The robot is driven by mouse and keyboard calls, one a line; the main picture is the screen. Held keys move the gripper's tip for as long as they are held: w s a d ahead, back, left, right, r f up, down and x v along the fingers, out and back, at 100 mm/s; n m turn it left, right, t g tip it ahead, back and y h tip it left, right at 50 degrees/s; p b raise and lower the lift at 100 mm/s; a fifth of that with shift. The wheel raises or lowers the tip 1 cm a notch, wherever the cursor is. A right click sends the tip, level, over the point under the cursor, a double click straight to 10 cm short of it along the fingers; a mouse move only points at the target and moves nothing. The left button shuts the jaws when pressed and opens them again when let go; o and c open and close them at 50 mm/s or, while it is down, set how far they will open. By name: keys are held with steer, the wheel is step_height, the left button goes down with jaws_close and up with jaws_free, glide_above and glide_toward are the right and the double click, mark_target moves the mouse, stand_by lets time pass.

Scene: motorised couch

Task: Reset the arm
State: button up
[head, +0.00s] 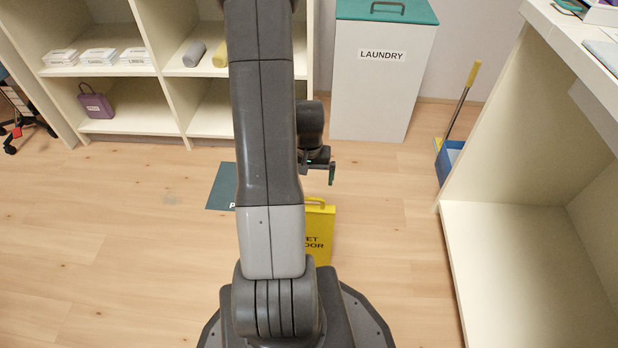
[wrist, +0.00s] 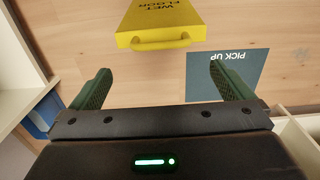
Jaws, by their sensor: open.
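My arm rises in the middle of the head view and bends away from the camera. My gripper (head: 325,170) hangs at its end, above the floor behind a yellow wet floor sign (head: 319,232). In the wrist view my gripper (wrist: 153,82) is open, with its two green fingers wide apart and nothing between them. The yellow sign also shows in the wrist view (wrist: 160,22), beyond the fingertips and apart from them. My arm hides part of the sign in the head view.
A teal floor mat (head: 221,188), marked PICK UP in the wrist view (wrist: 222,70), lies near the sign. Shelves (head: 120,126) stand at the back left, a laundry bin (head: 378,95) at the back. A white shelf unit (head: 515,230) is at the right. Floor at the left is clear.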

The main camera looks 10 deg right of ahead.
steer(key=shift+f, duration=0.15)
step_height(320, 180, down, 12)
steer(key=b, duration=0.5)
steer(key=shift+f, duration=0.1)
steer(key=shift+r+p, duration=0.75)
steer(key=shift+r, duration=1.35)
steer(key=shift+f, duration=0.15)
